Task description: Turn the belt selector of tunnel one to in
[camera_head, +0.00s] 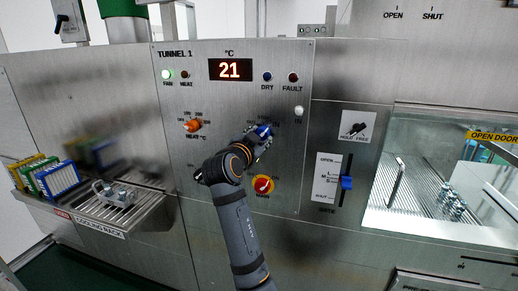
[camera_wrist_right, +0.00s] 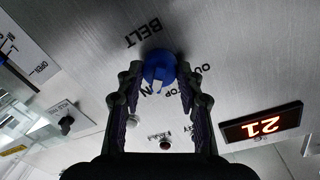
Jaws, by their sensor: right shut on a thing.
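The tunnel one panel (camera_head: 205,95) carries the label TUNNEL 1. The belt selector is a blue knob (camera_wrist_right: 159,67) under the word BELT, which reads upside down in the right wrist view. Part of the knob (camera_head: 264,130) shows in the head view. My right gripper (camera_wrist_right: 160,78) has its fingers on both sides of the knob and is shut on it. The same gripper (camera_head: 262,134) covers much of the selector in the head view. A pale mark shows on the knob near the STOP lettering; its exact setting is unclear. My left gripper is not in view.
A white button (camera_head: 299,111) is close on the right. A blue-handled slider (camera_head: 346,183) and a hold/free switch (camera_head: 357,129) are further right.

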